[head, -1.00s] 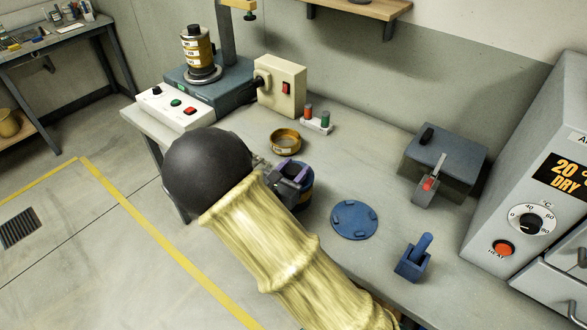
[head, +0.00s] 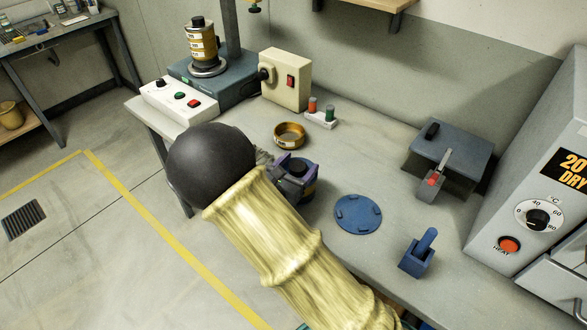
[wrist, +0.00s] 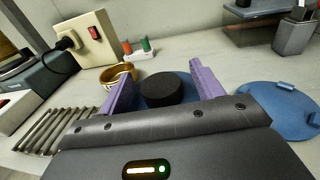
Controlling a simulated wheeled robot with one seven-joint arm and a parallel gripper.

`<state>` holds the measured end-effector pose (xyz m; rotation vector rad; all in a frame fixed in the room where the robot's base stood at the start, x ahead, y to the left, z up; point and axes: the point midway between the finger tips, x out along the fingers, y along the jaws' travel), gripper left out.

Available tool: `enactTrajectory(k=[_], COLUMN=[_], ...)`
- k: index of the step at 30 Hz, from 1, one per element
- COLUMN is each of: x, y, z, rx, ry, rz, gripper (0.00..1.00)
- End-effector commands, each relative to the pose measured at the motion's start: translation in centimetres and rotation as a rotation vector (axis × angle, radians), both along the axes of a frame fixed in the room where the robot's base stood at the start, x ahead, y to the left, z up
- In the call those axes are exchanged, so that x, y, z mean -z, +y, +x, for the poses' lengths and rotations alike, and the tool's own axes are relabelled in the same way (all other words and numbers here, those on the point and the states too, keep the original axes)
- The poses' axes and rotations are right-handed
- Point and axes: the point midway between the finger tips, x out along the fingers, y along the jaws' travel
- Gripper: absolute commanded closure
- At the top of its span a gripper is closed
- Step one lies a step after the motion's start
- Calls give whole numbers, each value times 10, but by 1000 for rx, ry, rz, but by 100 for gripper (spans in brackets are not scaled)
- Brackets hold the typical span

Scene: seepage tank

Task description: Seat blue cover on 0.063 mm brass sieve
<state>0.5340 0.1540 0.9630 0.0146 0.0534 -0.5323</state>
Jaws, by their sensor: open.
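A blue cover with a thick black round knob (wrist: 162,89) is in front of my gripper in the wrist view. The knob sits between my two purple fingers (wrist: 162,70), which are open, with gaps beside it. In the head view my gripper (head: 293,172) is over the dark blue cover (head: 308,189), which my arm partly hides. A low open brass sieve (head: 290,135) stands on the bench behind my gripper; it also shows left of the fingers in the wrist view (wrist: 124,74). I cannot read its size label.
A flat blue disc with small tabs (head: 357,213) lies right of my gripper. A blue holder (head: 416,258), a dark grey box (head: 450,158) and an oven (head: 535,210) stand farther right.

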Motion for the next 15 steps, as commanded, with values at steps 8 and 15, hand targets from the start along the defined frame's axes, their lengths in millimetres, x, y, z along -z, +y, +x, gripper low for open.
enactTrajectory(k=[8,15], x=[0,-3], y=[14,38], z=[-21,-61], rx=[-4,-6], ry=[1,-1], rz=[2,1], gripper=[34,34])
